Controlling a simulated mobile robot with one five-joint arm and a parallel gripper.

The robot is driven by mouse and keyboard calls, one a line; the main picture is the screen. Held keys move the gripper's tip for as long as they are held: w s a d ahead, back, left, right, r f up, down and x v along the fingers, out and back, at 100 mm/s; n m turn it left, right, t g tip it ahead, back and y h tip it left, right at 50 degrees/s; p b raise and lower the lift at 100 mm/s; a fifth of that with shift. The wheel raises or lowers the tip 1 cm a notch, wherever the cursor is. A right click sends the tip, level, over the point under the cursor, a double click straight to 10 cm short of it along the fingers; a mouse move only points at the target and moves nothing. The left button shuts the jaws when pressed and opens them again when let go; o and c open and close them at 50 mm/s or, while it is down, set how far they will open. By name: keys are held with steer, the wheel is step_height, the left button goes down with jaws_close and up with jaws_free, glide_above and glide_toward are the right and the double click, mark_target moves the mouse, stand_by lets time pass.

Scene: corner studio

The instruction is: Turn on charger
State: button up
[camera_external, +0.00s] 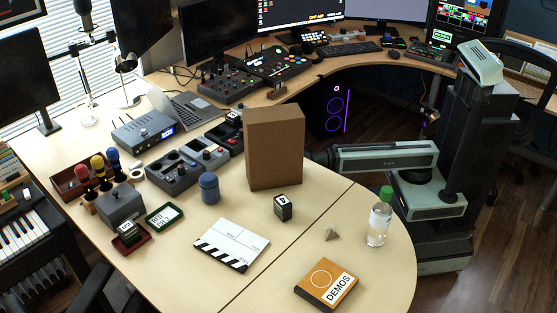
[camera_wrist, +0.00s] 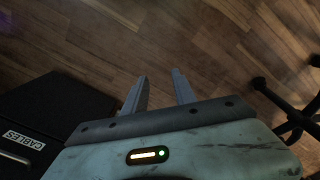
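No charger is clearly labelled. A row of dark grey units with slots and knobs (camera_external: 180,168) sits on the pale desk (camera_external: 285,235), left of a tall brown cardboard box (camera_external: 274,147); I cannot tell whether one of them is the charger. No switch can be made out. My gripper (camera_wrist: 160,88) shows in the wrist view with its two grey fingers apart and nothing between them, above the wooden floor. In the external view my arm stands at the right beyond the desk edge; its gripper cannot be made out there.
A small black cube (camera_external: 283,208), a clapperboard (camera_external: 232,245), an orange DEMOS box (camera_external: 327,286) and a green-capped bottle (camera_external: 379,223) stand on the desk. A black CABLES case (camera_wrist: 45,125) and a dark chair base (camera_wrist: 290,105) flank the floor in the wrist view.

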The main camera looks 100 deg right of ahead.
steer(key=r+p, duration=0.1)
steer(key=w+d+r+p, duration=0.1)
steer(key=r+p, duration=0.1)
steer(key=r, duration=0.1)
steer(key=shift+w+d+p, duration=0.25)
steer(key=shift+d+p, duration=0.05)
steer(key=shift+p, duration=0.05)
jaws_close()
steer(key=w+d+r+n+g+h+p, duration=0.1)
steer(key=w+d+r+p, duration=0.3)
steer(key=r+p, duration=0.7)
steer(key=w+d+r+n+p, duration=0.2)
steer(key=w+d+r+p, duration=0.25)
steer(key=r+p, duration=0.65)
steer(key=w+d+r+n+g+h+p, duration=0.1)
steer(key=w+d+r+p, duration=0.3)
steer(key=r+p, duration=0.7)
steer(key=w+a+r+n+t+y+p, duration=0.1)
steer(key=w+a+r+n+y+p, duration=0.2)
steer(key=w+a+r+p, duration=1.3)
step_height(320, 180, up, 2)
steer(key=shift+w+r+n+p, duration=0.15)
steer(key=shift+w+n+p, duration=0.1)
steer(key=shift+n+p, duration=0.8)
